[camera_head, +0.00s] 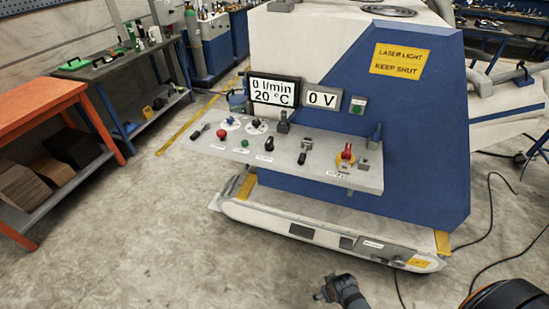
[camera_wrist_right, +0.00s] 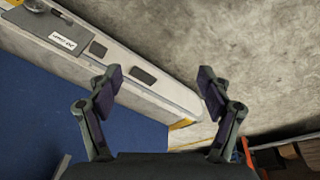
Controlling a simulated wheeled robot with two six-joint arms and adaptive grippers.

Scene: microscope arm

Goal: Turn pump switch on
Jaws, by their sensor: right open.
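The control panel (camera_head: 215,148) is a light grey shelf on the front of a blue and white machine. It carries a red button (camera_head: 221,134), a green button (camera_head: 245,143), a black switch (camera_head: 268,145), a grey switch (camera_head: 305,146) and a red rotary switch (camera_head: 347,152) on yellow. The labels are too small to read, so I cannot tell which is the pump switch. The display (camera_head: 273,91) reads 0 l/min and 20 °C. My right gripper (camera_head: 328,289) is low in front of the machine, well away from the panel. In the right wrist view it is open and empty (camera_wrist_right: 158,77).
The machine's white base ledge (camera_head: 290,217) juts out below the panel. An orange table (camera_head: 40,98) and a dark workbench (camera_head: 115,60) stand at the left. Cables (camera_head: 490,215) lie on the floor at the right. The floor at front left is clear.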

